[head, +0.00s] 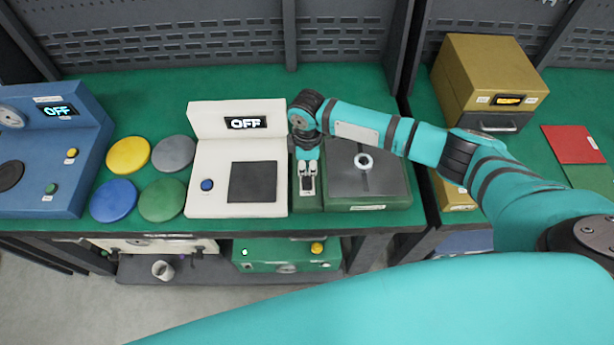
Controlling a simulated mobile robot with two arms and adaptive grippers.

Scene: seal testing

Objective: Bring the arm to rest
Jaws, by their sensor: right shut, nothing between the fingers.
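My right arm (430,146) comes in from the right in the head view and reaches over the green bench. My right gripper (307,186) points down at the end of it, between the white device and the dark plate. It is shut and empty. I cannot tell whether its fingertips touch the green surface below. My left gripper is not in view.
The white device (208,120) with an OFF display stands left of the gripper. Several coloured discs, a blue device (84,140) and a yellow box (482,68) share the benches.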

